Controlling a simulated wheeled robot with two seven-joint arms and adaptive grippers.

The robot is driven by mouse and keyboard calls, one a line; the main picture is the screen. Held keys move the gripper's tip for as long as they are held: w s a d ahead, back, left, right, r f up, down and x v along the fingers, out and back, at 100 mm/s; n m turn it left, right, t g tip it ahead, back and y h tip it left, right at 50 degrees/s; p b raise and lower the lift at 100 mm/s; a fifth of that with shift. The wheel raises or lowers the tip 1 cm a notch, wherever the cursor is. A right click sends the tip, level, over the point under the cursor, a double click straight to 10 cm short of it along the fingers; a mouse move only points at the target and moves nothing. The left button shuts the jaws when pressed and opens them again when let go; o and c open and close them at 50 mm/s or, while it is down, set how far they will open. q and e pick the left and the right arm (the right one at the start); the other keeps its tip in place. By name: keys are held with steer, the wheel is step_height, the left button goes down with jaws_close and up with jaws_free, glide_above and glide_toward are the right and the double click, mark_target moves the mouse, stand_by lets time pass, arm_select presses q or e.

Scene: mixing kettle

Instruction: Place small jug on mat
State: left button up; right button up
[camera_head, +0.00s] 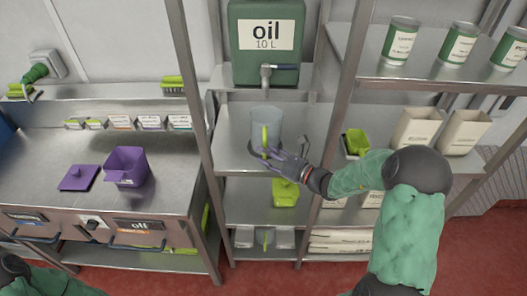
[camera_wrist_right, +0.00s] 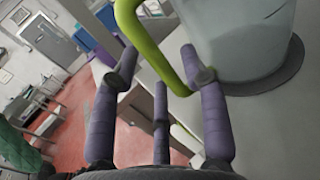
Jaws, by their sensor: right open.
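The small jug (camera_head: 263,121) is clear with a green handle. It stands upright on a shelf under the oil dispenser's tap. In the right wrist view the jug (camera_wrist_right: 240,40) rests on a dark round mat (camera_wrist_right: 285,80), and its green handle (camera_wrist_right: 150,40) faces my fingers. My right gripper (camera_head: 280,158) is at the handle with its purple fingers apart. In the wrist view the gripper's fingers (camera_wrist_right: 160,75) lie on both sides of the handle without closing on it. My left gripper is out of view; only part of that arm shows at the lower left.
The green oil tank (camera_head: 265,65) with its tap hangs above the jug. Metal posts flank the shelf. A purple container (camera_head: 127,165) and a purple lid (camera_head: 79,178) are on the left counter. Cans (camera_head: 401,42) and beige bins (camera_head: 418,128) fill the right shelves.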

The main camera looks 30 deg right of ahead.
steer(key=p+v, duration=0.2)
steer(key=v, duration=0.8)
steer(key=s+a+f+n+g+y, duration=0.25)
steer(key=a+f+g, duration=0.25)
steer(key=a+f, duration=0.25)
steer(key=s+a+f+n+g+y, duration=0.1)
steer(key=s+a+f+n+g, duration=0.3)
steer(key=a+f, duration=0.35)
steer(key=s+a+f+n+g+h, duration=0.3)
steer(key=s+a+f+n+g, duration=0.15)
steer(key=f+n, duration=0.35)
steer(key=s+a+f+n+g+h, duration=0.3)
steer(key=s+f+n+g, duration=0.2)
steer(key=f+n, duration=0.3)
steer(key=w+a+f+n+t, duration=0.2)
steer(key=a+f+n, duration=0.1)
steer(key=a+n, duration=0.2)
steer(key=shift+n+h, duration=0.45)
steer(key=shift+n, duration=0.1)
steer(key=shift+t, duration=0.25)
